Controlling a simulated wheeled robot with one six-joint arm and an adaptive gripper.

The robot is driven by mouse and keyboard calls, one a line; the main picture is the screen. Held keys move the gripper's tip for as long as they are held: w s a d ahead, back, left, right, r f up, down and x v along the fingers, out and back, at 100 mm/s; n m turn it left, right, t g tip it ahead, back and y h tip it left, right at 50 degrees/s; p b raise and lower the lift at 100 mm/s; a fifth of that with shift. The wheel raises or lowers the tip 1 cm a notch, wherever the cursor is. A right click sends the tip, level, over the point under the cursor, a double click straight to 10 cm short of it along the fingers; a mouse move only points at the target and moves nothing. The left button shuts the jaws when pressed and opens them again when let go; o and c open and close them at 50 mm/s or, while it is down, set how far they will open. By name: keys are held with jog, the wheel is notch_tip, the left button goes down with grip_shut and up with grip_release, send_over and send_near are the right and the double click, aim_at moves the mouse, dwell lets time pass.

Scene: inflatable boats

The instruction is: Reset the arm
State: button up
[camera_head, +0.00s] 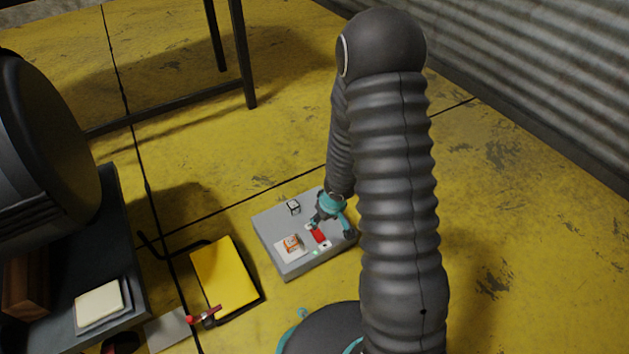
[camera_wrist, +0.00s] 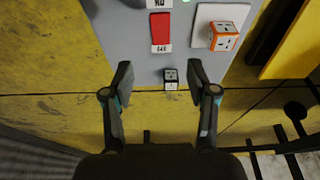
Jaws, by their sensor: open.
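My gripper (camera_head: 330,224) is over the grey box (camera_head: 290,264) in the head view, at the end of my dark ribbed arm. In the wrist view my gripper (camera_wrist: 160,80) is open, with its two fingers well apart and nothing held. A small black-and-white cube (camera_wrist: 170,79) shows between the fingertips in that picture, but the head view has this cube (camera_head: 293,207) on the box, left of my gripper. The red switch (camera_wrist: 160,30) lies ahead of the fingers.
An orange-and-white cube (camera_wrist: 224,37) sits on a white pad (camera_wrist: 203,27) on the box. A green light (camera_head: 315,253) shows near the box's front edge. A yellow panel in a dark frame (camera_head: 225,277) stands to the left. A dark metal frame (camera_head: 246,70) stands behind; yellow floor lies open at right.

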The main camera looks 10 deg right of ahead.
jog(key=s+d+g+h, duration=0.2)
jog(key=s+d+h, duration=0.1)
jog(key=s+d, duration=0.2)
notch_tip(320, 180, up, 9)
jog(key=s+d+g+p, duration=0.1)
jog(key=s+d, duration=0.1)
jog(key=s, duration=0.1)
jog(key=s+a+r+m+t+p, duration=0.1)
jog(key=s+r, duration=0.3)
jog(key=r, duration=0.8)
jog(key=s+a+r+m+t+y+p, duration=0.1)
jog(key=s+a+r+t+p, duration=0.2)
jog(key=r, duration=1)
jog(key=s+a+r+m+t+y+p, duration=0.1)
jog(key=s+a+r+p, duration=0.2)
jog(key=r, duration=0.9)
jog(key=s+a, duration=0.1)
jog(key=s, duration=0.1)
jog(key=shift+s+r+m+t, duration=0.2)
jog(key=shift+s+m+t, duration=0.1)
jog(key=shift+s+t, duration=0.1)
